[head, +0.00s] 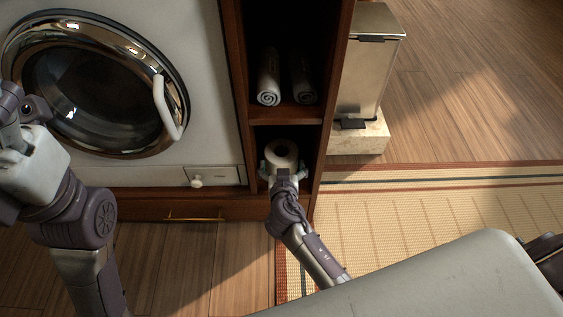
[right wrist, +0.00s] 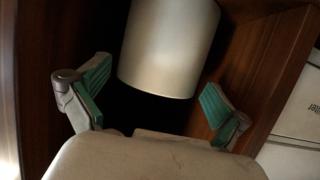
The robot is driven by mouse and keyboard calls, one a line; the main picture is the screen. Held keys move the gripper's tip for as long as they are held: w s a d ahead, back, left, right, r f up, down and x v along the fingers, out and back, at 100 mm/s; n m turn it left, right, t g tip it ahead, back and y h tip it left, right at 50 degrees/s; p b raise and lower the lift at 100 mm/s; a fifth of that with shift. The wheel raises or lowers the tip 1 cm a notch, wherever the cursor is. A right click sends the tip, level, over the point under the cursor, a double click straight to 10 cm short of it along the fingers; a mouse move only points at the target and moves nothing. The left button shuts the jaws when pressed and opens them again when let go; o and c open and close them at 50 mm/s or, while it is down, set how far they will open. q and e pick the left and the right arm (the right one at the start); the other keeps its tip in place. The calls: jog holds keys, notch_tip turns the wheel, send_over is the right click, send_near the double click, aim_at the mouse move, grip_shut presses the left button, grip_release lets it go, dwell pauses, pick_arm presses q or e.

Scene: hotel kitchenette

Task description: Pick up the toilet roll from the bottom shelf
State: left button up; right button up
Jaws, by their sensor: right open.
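The white toilet roll (head: 282,154) stands upright in the bottom shelf compartment of the dark wooden unit, its core hole showing from above. In the right wrist view the roll (right wrist: 169,48) is a pale cylinder at the top centre. My right gripper (head: 281,168) is at the compartment's opening, right at the roll's near side. In the right wrist view its green-padded fingers (right wrist: 156,98) are spread wide, one on each side of the roll, with gaps visible. My left arm shows at the left, but I cannot make out its gripper's fingers.
Two rolled grey towels (head: 285,80) lie on the shelf above. The wooden side walls (right wrist: 275,60) stand close around my right gripper. A washing machine (head: 215,100) is to the left and a metal bin (head: 367,65) to the right. A woven mat (head: 420,215) covers the floor at right.

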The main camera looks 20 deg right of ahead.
aim_at(279, 153)
jog(key=b+x, duration=0.2)
jog(key=x, duration=0.2)
jog(key=shift+w, duration=0.35)
jog(key=shift+c, duration=0.2)
jog(key=c, duration=0.8)
